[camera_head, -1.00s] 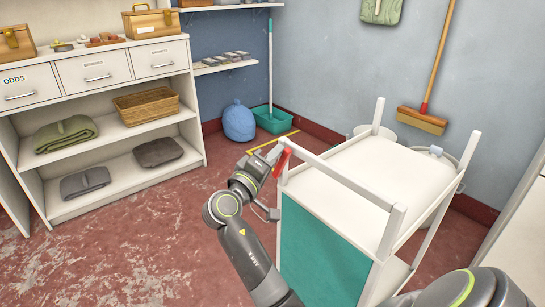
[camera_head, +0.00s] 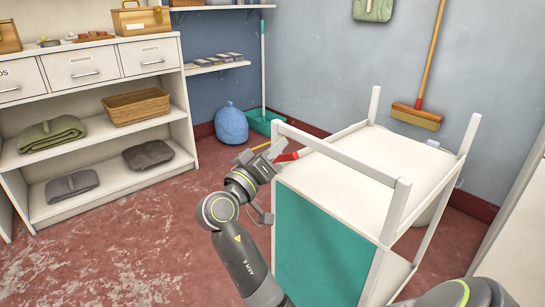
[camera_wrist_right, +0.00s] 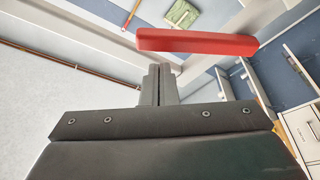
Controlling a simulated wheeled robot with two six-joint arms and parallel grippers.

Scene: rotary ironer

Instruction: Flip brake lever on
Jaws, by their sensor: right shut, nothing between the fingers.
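The red brake lever (camera_head: 288,157) sits at the near left corner of the white cart (camera_head: 345,165). In the head view it lies nearly flat. My right gripper (camera_head: 275,150) is at that corner, close beside the lever. In the right wrist view the red lever (camera_wrist_right: 197,43) runs across the picture just beyond my closed fingertips (camera_wrist_right: 160,72). The fingers are shut with nothing between them. I cannot tell if they touch the lever. My left gripper is not in view.
White shelves with drawers (camera_head: 90,70) stand at the left. A blue sack (camera_head: 231,125) and a teal dustpan (camera_head: 264,122) are by the back wall. A broom (camera_head: 416,116) hangs behind the cart. The red floor at the left is clear.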

